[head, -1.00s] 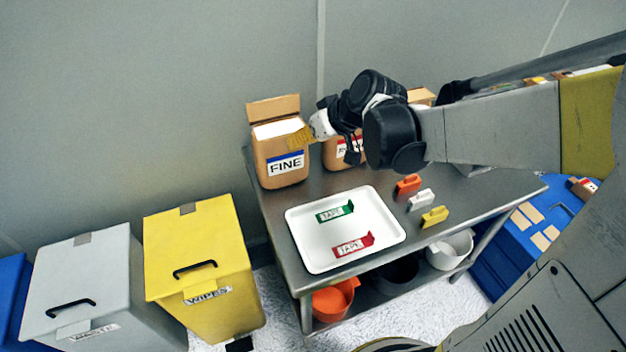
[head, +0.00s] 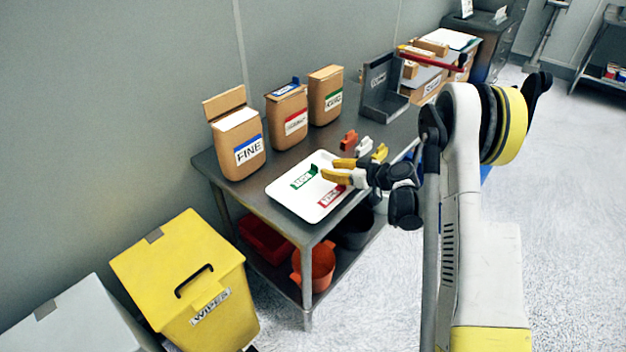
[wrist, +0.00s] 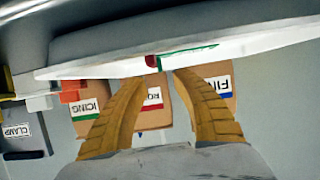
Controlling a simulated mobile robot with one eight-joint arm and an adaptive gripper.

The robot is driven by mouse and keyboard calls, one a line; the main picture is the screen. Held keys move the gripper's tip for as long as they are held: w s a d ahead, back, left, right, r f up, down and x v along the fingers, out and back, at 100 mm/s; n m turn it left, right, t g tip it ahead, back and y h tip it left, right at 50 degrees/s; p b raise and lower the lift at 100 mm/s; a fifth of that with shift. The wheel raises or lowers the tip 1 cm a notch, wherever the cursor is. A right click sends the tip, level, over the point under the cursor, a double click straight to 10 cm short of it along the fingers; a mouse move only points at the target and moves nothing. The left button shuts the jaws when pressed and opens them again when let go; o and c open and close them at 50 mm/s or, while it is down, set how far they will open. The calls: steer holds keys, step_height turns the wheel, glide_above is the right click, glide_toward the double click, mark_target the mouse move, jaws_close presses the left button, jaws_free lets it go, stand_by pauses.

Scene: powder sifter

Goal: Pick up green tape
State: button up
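The green tape (head: 304,177) lies on the white tray (head: 283,204) on the metal table. The red tape (head: 328,198) lies on the same tray, nearer the front. My gripper (head: 331,169), with yellow fingers, is at the tray's right side, pointing left toward the green tape and apart from it. In the wrist view my gripper (wrist: 169,72) is open with an empty gap between its fingertips.
The FINE bag (head: 238,148), a red-label bag (head: 288,120) and a green-label bag (head: 326,98) stand behind the tray. Small orange (head: 349,140), white (head: 364,147) and yellow (head: 380,153) clamps lie right of it. A yellow WIPES bin (head: 185,280) stands front left.

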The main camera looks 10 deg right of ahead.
mark_target(315, 165)
steer(key=b+x, duration=0.3)
steer(key=x, duration=0.5)
steer(key=shift+r, duration=0.2)
steer(key=shift+r, duration=0.1)
steer(key=shift+c, duration=0.5)
jaws_close()
